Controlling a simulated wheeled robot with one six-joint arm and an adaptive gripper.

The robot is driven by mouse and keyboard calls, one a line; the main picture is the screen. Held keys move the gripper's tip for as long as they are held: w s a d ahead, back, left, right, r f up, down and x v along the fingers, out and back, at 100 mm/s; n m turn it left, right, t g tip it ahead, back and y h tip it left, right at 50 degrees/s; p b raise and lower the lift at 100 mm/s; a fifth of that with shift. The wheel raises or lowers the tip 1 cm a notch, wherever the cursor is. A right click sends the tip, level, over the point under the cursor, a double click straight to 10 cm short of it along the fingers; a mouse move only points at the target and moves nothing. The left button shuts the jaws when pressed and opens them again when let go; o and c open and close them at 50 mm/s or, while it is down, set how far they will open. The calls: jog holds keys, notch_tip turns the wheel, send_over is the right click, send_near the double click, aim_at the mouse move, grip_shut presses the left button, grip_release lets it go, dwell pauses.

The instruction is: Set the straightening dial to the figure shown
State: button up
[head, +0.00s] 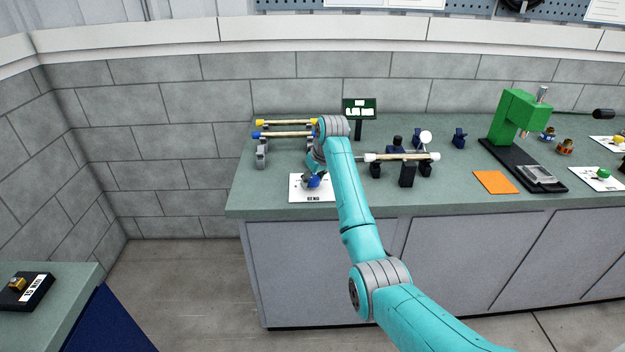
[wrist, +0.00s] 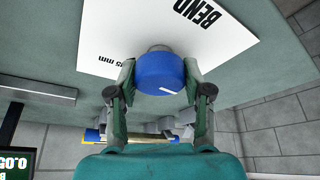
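The blue dial (wrist: 161,75) with a white pointer line stands on a white card (wrist: 165,30) marked BEND, upside down in the wrist view, with a partly hidden mm marking. The dial also shows in the head view (head: 313,182) at the bench's left part. My gripper (wrist: 161,72) has one finger on each side of the dial, both appearing to touch it. A dark green display (head: 358,108) stands behind on a post. Its figures are too small to read in the head view and cut off in the wrist view.
A pale rod (head: 402,157) rests on black stands to the right. A green press (head: 516,117) and an orange sheet (head: 495,182) are farther right. The bench front edge is close to the card.

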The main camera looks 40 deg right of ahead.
jog(key=c, duration=0.3)
jog(key=shift+m, duration=0.3)
jog(key=m+h, duration=0.1)
jog(key=m, duration=0.2)
jog(key=shift+m+g+h, duration=0.5)
jog(key=shift+m+h, duration=0.4)
jog(key=shift+m, duration=1.1)
jog(key=o, duration=1.1)
